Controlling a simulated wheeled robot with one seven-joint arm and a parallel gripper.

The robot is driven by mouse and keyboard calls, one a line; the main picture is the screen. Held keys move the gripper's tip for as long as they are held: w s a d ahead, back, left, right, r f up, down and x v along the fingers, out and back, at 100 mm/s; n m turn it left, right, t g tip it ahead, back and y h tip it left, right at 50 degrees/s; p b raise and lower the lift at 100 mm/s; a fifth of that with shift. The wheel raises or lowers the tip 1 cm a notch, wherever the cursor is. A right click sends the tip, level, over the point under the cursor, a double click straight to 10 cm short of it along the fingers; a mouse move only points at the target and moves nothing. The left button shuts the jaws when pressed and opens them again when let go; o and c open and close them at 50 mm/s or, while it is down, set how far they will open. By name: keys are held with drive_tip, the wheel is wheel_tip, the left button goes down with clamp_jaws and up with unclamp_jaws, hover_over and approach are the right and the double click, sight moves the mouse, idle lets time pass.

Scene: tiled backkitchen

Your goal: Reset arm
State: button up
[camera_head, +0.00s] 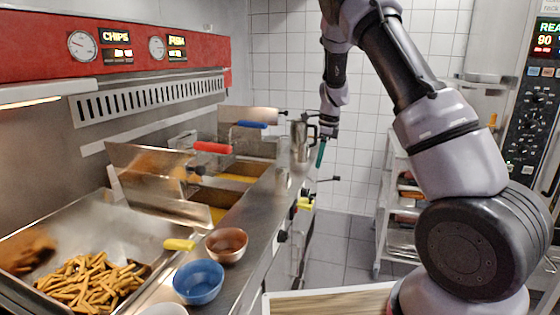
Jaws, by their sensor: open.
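My arm rises from the right foreground and bends over toward the back of the fryer counter (262,212). My gripper (318,152) hangs at the counter's far right edge, small in the picture, pointing down. It is open. A metal jug (299,138) stands on the counter just to its left. A thin green piece (320,155) shows right below the gripper; I cannot tell what it belongs to. Whether the gripper touches the jug is too small to tell.
A blue bowl (198,281) and a brown bowl (226,244) stand near the counter's front edge. A tray rack (393,200) stands right. The floor (345,238) between is clear.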

drive_tip(key=s+d+r+n+t+y, duration=0.1)
drive_tip(key=s+r+n, duration=0.3)
drive_tip(key=s+r, duration=0.45)
drive_tip(key=s+d+r+n+t+y, duration=0.15)
drive_tip(key=s+r+n, duration=0.35)
drive_tip(key=r, duration=0.6)
drive_tip(key=s+r+n+t+h, duration=0.1)
drive_tip(key=s+r+n+t, duration=0.1)
drive_tip(key=s, duration=0.8)
drive_tip(key=s+d+r+n+t+h, duration=0.1)
drive_tip(key=s+r+n, duration=0.3)
drive_tip(key=s, duration=0.7)
drive_tip(key=shift+s+n+t, duration=0.15)
drive_tip(key=shift+n+t, duration=0.3)
drive_tip(key=shift+n, duration=0.65)
drive_tip(key=shift+r, duration=0.1)
